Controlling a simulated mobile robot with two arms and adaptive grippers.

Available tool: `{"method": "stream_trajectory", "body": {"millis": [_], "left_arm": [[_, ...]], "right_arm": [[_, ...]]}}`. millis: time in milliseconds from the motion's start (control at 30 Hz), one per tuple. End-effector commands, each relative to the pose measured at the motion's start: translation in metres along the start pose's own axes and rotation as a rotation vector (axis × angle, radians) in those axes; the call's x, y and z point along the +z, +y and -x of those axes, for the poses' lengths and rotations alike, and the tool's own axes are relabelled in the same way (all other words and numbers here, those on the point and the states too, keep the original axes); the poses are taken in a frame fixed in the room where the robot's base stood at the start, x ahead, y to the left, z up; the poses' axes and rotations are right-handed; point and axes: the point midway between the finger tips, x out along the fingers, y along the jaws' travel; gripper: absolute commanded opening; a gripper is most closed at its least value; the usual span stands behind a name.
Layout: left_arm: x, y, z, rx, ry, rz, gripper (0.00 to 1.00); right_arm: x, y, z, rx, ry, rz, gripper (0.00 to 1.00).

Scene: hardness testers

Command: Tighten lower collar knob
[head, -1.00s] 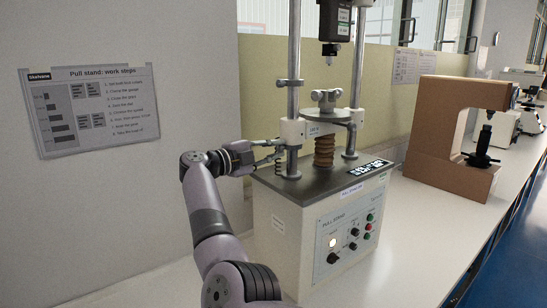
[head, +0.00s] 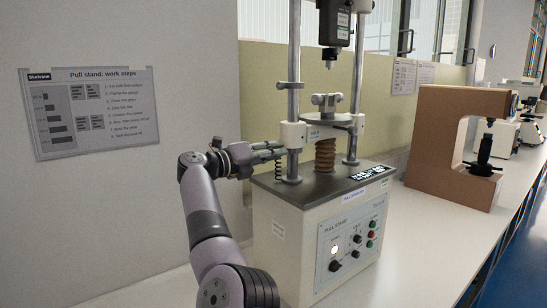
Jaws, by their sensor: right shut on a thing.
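The pull stand (head: 325,225) stands on the bench with two steel columns. A grey collar (head: 291,85) sits high on the left column, and a white collar block (head: 293,134) sits lower on it. My right gripper (head: 277,152) is at the left side of this column, level with the lower part of the white block. Its fingers are shut on a small part there, seemingly the lower collar knob, which the fingers mostly hide. My left gripper is out of view.
A ribbed brown column (head: 325,155) stands under the round plate between the steel columns. A dark gauge head (head: 333,22) hangs above. A brown C-shaped tester (head: 450,150) stands to the right. The bench front (head: 410,250) is clear.

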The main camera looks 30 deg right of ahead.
Motion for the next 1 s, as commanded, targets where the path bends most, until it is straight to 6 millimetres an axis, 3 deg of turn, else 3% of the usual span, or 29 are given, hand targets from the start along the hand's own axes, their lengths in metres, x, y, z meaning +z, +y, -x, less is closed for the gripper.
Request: {"method": "stream_trajectory", "body": {"millis": [500, 1000], "left_arm": [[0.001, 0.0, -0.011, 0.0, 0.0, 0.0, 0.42], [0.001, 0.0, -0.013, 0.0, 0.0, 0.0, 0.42]], "right_arm": [[-0.001, 0.001, 0.0, 0.001, 0.001, -0.437, 0.0], [0.0, 0.001, 0.0, 0.001, 0.002, -0.607, 0.0]]}}
